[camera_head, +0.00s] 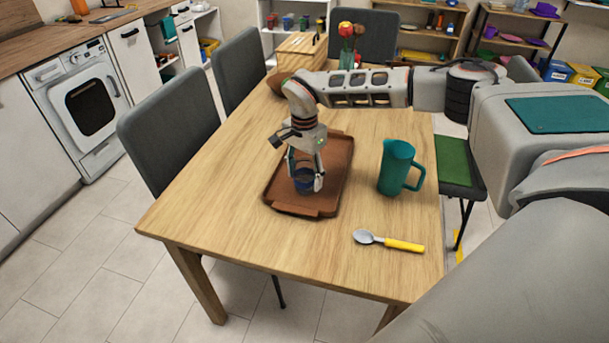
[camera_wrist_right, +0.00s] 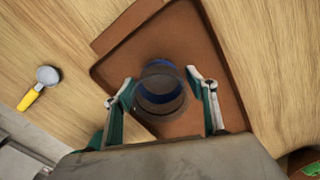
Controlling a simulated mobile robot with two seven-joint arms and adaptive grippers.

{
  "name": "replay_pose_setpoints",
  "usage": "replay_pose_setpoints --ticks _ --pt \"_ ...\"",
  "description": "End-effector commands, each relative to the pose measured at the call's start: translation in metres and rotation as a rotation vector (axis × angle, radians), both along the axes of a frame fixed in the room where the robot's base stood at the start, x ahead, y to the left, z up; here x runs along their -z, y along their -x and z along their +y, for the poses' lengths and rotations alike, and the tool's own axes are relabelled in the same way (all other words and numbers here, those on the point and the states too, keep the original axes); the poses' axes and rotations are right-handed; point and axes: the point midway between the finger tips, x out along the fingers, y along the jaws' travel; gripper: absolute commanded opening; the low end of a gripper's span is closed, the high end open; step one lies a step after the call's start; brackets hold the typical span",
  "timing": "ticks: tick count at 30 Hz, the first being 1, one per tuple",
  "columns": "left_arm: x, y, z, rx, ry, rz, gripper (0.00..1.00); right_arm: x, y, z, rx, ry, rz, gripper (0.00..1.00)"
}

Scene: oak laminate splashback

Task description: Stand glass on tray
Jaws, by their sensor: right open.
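A brown wooden tray (camera_head: 334,158) lies on the dining table. A dark blue glass (camera_head: 304,181) stands upright on the tray, partly hidden by my right gripper (camera_head: 305,184) in the head view. In the right wrist view the glass (camera_wrist_right: 160,90) sits between the two fingers of my right gripper (camera_wrist_right: 163,95), over the tray (camera_wrist_right: 215,35). The fingers are open, with gaps on both sides of the glass. My left gripper is not in view.
A teal pitcher (camera_head: 396,167) stands right of the tray. A spoon with a yellow handle (camera_head: 390,241) lies near the front edge of the table (camera_head: 225,222). A wooden box (camera_head: 301,50) and a flower vase (camera_head: 347,57) stand at the far end. The table's front left is clear.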

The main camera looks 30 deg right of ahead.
Motion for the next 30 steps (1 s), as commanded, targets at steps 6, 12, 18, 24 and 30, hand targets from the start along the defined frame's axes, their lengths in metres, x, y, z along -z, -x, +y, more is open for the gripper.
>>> replay_pose_setpoints --ticks 6,12,18,24,30 --pt "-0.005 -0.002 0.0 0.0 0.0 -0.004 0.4 -0.033 -0.002 0.0 -0.002 0.0 -0.006 0.57" --pt "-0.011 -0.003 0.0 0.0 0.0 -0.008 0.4 -0.076 -0.002 0.0 0.0 -0.001 -0.006 0.57" --pt "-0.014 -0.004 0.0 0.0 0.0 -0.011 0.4 -0.107 -0.001 0.0 0.0 0.0 -0.003 0.57" --pt "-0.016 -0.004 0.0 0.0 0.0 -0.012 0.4 -0.119 0.0 0.0 0.0 0.001 -0.001 0.57" --pt "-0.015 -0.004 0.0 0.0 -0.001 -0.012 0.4 -0.12 0.0 0.0 -0.001 0.0 -0.001 0.57"
